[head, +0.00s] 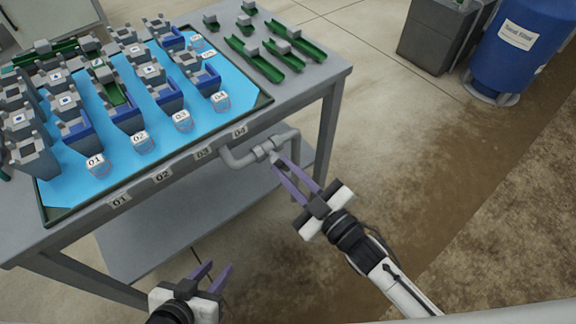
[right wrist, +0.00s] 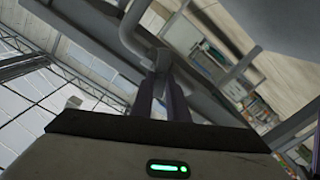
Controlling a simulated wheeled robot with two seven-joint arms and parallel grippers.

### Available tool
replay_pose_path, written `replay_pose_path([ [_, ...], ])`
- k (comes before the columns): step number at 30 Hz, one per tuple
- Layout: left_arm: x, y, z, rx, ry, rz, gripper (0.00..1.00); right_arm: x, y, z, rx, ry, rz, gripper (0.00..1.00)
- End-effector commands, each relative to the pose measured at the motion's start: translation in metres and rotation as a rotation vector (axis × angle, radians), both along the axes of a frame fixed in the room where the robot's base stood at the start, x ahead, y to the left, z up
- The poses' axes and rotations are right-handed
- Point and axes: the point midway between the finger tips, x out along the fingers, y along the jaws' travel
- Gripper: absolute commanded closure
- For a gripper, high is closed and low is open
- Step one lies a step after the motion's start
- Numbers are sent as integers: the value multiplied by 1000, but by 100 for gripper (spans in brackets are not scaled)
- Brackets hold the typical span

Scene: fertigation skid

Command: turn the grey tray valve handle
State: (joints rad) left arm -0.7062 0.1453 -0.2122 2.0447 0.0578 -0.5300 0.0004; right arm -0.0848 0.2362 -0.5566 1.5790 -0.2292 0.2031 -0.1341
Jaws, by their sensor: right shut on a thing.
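A grey pipe (head: 238,158) with a small valve (head: 264,149) is fixed under the table's front edge, near its right corner. My right gripper (head: 282,163) reaches up to the valve from below right. Its purple fingers are shut on the grey valve handle, which is mostly hidden between the fingertips. In the right wrist view, the fingers (right wrist: 160,72) meet at the handle just below the bent pipe (right wrist: 132,35). My left gripper (head: 212,268) is open and empty, low in the head view and apart from the table.
A table leg (head: 328,135) stands close to the right gripper. A blue barrel (head: 515,50) stands far right.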

Motion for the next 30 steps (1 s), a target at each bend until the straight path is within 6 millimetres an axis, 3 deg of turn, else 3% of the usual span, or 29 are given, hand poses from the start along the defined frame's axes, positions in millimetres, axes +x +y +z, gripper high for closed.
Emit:
replay_pose_path([
  [10, 3, -1, 7, -3, -8, 4, 69, -2, 2, -3, -267, -191, 0, 100],
  [30, 3, -2, 0, -6, -8, 3, 69, -3, 3, -8, -722, -521, 1, 100],
])
